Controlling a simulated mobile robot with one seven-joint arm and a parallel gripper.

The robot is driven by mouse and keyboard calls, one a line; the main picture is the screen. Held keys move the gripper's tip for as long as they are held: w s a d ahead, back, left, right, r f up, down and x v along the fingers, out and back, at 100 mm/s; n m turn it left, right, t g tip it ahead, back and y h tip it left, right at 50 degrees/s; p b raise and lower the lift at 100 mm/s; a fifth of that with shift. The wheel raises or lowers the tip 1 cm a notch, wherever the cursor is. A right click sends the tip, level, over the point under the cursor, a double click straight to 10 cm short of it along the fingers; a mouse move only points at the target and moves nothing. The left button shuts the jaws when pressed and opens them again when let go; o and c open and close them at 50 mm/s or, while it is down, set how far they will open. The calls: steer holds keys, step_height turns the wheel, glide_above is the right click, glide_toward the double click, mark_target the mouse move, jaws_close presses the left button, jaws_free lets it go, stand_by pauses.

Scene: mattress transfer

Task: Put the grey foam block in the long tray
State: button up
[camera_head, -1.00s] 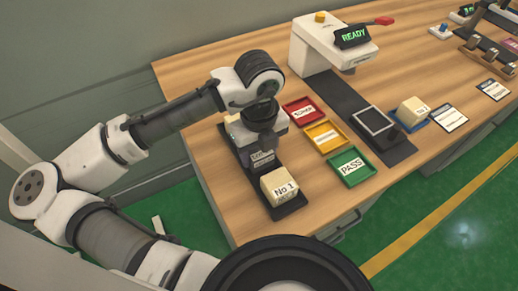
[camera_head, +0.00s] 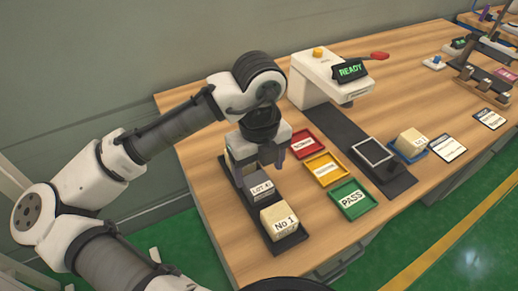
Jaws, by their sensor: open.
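The grey foam block (camera_head: 262,190), with a "LOT A" style label, sits in the long dark tray (camera_head: 301,237) at the left of the bench. It stands between a cream block marked "No 1" (camera_head: 285,219) and another cream block, mostly hidden behind my gripper.
Red (camera_head: 303,143), yellow (camera_head: 325,169) and green "PASS" (camera_head: 350,198) trays lie right of the long tray. A white machine with a "READY" display (camera_head: 350,70) stands behind. A blue tray (camera_head: 409,152) holds a cream block. Bare wood lies at the front.

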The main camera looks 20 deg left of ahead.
mark_target(259, 184)
step_height(259, 184, up, 6)
steer(key=shift+f, duration=0.1)
